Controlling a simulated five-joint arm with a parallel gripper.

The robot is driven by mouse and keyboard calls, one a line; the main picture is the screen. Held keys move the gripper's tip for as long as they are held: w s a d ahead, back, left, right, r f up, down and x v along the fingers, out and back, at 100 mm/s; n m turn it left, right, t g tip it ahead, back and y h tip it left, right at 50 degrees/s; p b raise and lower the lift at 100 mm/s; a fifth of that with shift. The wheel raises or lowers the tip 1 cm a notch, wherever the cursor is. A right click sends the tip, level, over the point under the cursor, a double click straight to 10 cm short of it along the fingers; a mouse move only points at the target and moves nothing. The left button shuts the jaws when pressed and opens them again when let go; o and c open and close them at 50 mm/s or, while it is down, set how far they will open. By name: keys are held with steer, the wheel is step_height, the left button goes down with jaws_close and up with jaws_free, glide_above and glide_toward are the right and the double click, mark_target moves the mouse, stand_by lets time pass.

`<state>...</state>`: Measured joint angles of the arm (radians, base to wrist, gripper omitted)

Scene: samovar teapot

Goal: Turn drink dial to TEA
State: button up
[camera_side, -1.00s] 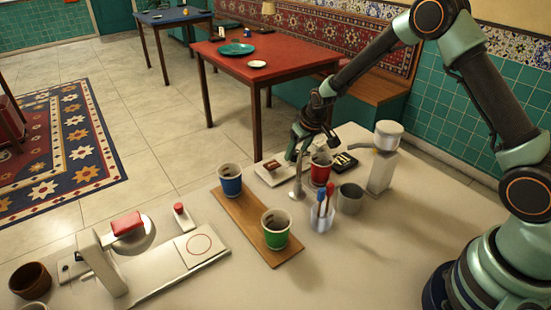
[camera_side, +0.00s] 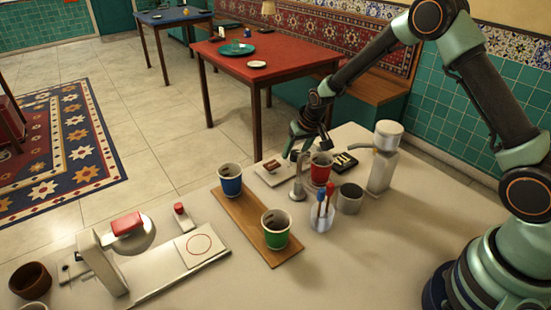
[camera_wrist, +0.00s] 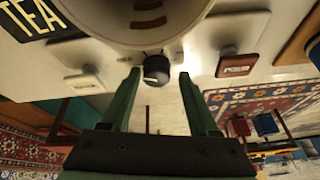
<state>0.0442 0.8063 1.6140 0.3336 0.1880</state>
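The black dial knob (camera_wrist: 156,70) with a pale pointer mark shows in the wrist view, just below a large pale round body (camera_wrist: 110,30). The mark sits low on the knob's face in that picture. My gripper (camera_wrist: 160,75) is open, with one green finger on each side of the knob and a visible gap to each. The TEA sign (camera_wrist: 32,17), black with pale letters, is at the upper left. In the side view my gripper (camera_side: 300,150) is low near the red cup (camera_side: 320,167); I cannot make out the knob there.
A dark label (camera_side: 345,162) lies behind the grey mug (camera_side: 349,199). A clear holder with stirrers (camera_side: 321,214), a blue cup (camera_side: 230,180) and a green cup (camera_side: 276,230) stand nearby. The wooden board (camera_side: 250,220) bears those two cups. The table's front right is clear.

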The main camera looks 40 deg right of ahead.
steer(key=shift+o, duration=0.2)
steer(key=shift+d, duration=0.1)
steer(key=shift+s+r, duration=0.2)
steer(key=shift+r, duration=0.3)
steer(key=v, duration=1.1)
steer(key=n+g, duration=0.4)
steer(key=n, duration=1)
glide_toward(296, 152)
step_height(296, 152, down, 9)
steer(key=shift+w+d+f, duration=0.1)
